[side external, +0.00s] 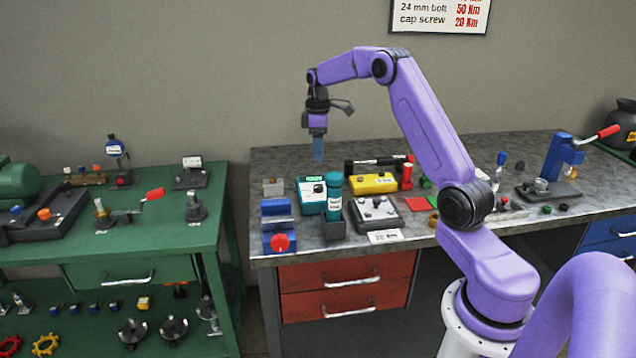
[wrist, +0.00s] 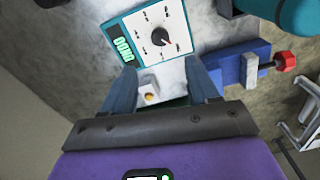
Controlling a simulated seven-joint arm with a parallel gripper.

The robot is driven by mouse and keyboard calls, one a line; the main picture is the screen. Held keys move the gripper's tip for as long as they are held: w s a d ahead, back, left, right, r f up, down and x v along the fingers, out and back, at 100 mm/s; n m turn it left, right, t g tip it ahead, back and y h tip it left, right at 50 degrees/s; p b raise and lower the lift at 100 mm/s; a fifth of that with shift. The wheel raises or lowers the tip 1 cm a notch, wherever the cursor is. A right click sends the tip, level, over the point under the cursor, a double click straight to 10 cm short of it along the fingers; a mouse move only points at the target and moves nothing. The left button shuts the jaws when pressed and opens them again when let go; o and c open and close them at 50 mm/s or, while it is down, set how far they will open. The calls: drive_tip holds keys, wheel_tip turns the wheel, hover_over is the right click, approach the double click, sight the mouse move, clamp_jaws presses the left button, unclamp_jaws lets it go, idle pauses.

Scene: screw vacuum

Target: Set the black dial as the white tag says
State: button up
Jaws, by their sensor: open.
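The black dial (wrist: 160,37) sits on the white face of a teal box (wrist: 128,28) with a green-lit display (wrist: 122,50). Marks ring the dial; its exact setting is too small to read. In the side external view the teal box (side external: 312,207) stands near the left of the grey bench. A white tag (side external: 385,236) lies at the bench's front edge; its writing is too small to read. My gripper (side external: 318,158) is open and empty, pointing down above and behind the box. In the wrist view the dial lies beyond the fingertips (wrist: 160,68).
A teal cylinder (side external: 333,195) stands upright close to the box's right. A blue vise (side external: 277,210) with a red knob (side external: 280,243) is at its left. A small block with a yellow button (wrist: 149,92) shows between my fingers. A yellow case (side external: 373,184) stands further right.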

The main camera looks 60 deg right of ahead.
sight(318, 186)
wheel_tip(318, 186, down, 12)
drive_tip(key=shift+r, duration=0.15)
idle(0.4)
drive_tip(key=c, duration=1)
